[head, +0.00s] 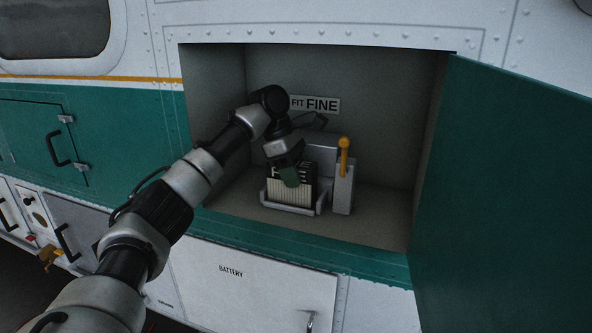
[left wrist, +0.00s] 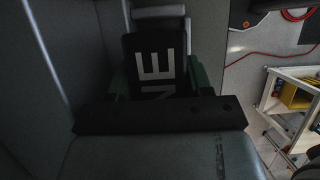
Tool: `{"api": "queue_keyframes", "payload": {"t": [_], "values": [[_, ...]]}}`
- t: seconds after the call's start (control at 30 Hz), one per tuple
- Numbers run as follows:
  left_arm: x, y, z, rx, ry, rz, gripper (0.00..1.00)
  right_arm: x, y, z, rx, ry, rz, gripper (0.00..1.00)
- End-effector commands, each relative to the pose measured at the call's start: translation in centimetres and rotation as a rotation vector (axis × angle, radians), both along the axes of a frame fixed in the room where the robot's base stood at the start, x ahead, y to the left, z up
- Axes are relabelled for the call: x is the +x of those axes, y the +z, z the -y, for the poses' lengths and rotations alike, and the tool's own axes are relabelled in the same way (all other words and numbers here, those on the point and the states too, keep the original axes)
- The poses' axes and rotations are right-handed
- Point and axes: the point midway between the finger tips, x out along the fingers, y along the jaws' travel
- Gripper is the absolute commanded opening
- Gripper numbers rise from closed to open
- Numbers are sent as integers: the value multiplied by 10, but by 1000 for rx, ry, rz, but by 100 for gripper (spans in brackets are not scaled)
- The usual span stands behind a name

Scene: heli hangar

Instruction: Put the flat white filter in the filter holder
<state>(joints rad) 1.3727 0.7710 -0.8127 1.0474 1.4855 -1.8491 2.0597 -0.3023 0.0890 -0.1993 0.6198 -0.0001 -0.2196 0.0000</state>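The filter (head: 289,191) has cream-white pleats and a black top band with white lettering. It stands upright within the grey filter holder (head: 342,194), behind its low front lip; I cannot tell whether it is fully seated. In the left wrist view the black band (left wrist: 155,62) shows the letters "NE". My left gripper (head: 289,174) reaches in from above, its green fingers on both sides of the band and seemingly closed on it. In the left wrist view the fingers (left wrist: 158,82) flank the band closely. My right gripper is not in view.
An orange-handled lever (head: 344,157) stands upright on the holder's right. The holder is inside an open bay with a "FIT FINE" label (head: 315,104) on its back wall. The green door (head: 510,190) stands open at right. The bay floor right of the holder is clear.

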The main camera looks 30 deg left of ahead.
Motion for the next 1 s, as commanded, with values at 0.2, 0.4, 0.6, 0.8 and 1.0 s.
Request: {"api": "queue_keyframes", "payload": {"t": [0.2,0.4,0.6,0.8,1.0], "values": [[0,1,0,0,-1,0,74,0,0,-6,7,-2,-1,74],[0,1,0,-1,-1,2,74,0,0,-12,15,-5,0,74],[0,20,-3,-2,0,6,74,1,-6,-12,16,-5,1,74],[-3,54,-16,-2,1,5,74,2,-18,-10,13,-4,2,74],[-6,79,-26,-1,0,1,74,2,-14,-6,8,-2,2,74]]}}
